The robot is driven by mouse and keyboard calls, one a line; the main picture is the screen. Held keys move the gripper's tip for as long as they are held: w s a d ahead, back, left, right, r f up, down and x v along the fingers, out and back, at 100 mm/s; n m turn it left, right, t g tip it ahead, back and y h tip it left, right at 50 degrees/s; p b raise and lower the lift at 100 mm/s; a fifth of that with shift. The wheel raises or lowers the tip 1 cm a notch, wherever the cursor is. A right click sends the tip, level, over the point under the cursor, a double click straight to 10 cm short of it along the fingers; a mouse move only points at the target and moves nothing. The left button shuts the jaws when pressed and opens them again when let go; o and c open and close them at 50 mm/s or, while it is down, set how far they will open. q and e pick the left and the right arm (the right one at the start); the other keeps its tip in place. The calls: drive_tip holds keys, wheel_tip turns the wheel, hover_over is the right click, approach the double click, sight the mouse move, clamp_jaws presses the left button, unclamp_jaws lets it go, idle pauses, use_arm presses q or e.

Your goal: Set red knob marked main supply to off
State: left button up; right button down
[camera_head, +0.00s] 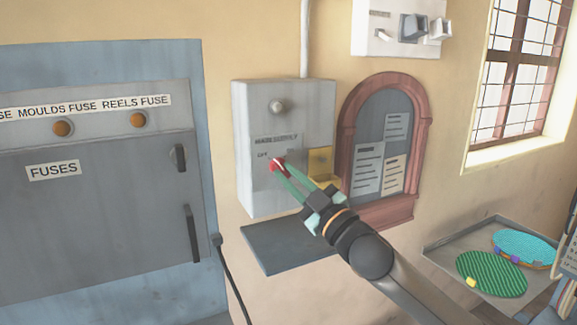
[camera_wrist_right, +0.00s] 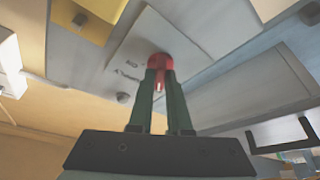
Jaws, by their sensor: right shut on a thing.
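The red knob (camera_head: 277,164) sits on the front of a pale grey wall box (camera_head: 250,195), below a plate lettered "MAIN SUPPLY" (camera_head: 276,139). The letters "OFF" seem to stand left of the knob. My right gripper (camera_head: 283,172) reaches the knob from the lower right, its green fingers shut on it. In the right wrist view, the knob (camera_wrist_right: 160,64) shows between the tips of my right gripper (camera_wrist_right: 159,80), with a pale mark on it. The fingers hide part of the knob. My left gripper is not in view.
A yellow plate (camera_head: 321,162) is on the box, right of the knob. A dark shelf (camera_head: 285,243) juts out below the box. A grey fuse cabinet (camera_head: 95,215) stands left. A framed notice board (camera_head: 377,140) hangs right. A tray (camera_head: 440,247) with round plates is at lower right.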

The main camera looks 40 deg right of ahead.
drive_tip(key=shift+d+r+n+g+y+p, duration=0.15)
drive_tip(key=shift+n+g+y+p, duration=0.15)
drive_tip(key=shift+n+y+p, duration=0.7)
drive_tip(key=shift+n+h, duration=0.3)
drive_tip(key=shift+n, duration=0.3)
drive_tip(key=c, duration=0.9)
unclamp_jaws()
drive_tip(key=shift+o, duration=0.2)
drive_tip(key=shift+s+f, duration=0.25)
drive_tip(key=shift+s, duration=0.15)
drive_tip(key=v, duration=1.1)
drive_tip(key=shift+s+b, duration=0.35)
drive_tip(key=shift+b, duration=0.1)
